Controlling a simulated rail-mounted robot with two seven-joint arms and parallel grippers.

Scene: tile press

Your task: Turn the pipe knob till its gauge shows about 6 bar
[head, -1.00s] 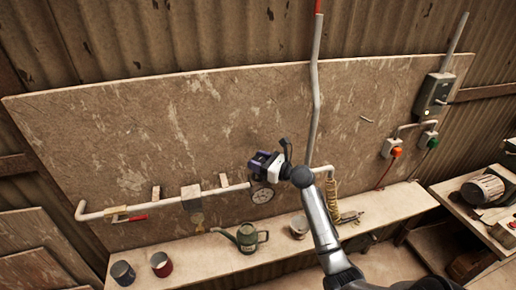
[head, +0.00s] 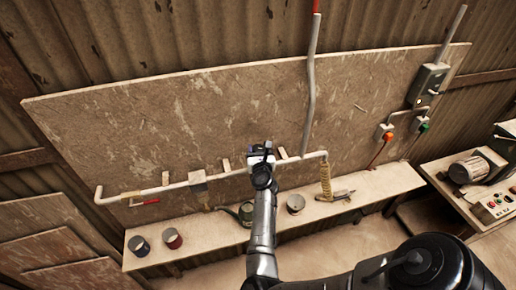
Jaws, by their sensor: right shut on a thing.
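A white pipe (head: 152,190) runs across the lower part of the wall board. My right gripper (head: 262,150) is at this pipe, near its middle, and is shut on the pipe knob. The knob is hidden behind the gripper. The gauge dial is hidden behind my right gripper and forearm, so its reading cannot be seen. My left gripper is not in view.
The board above is mostly clear.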

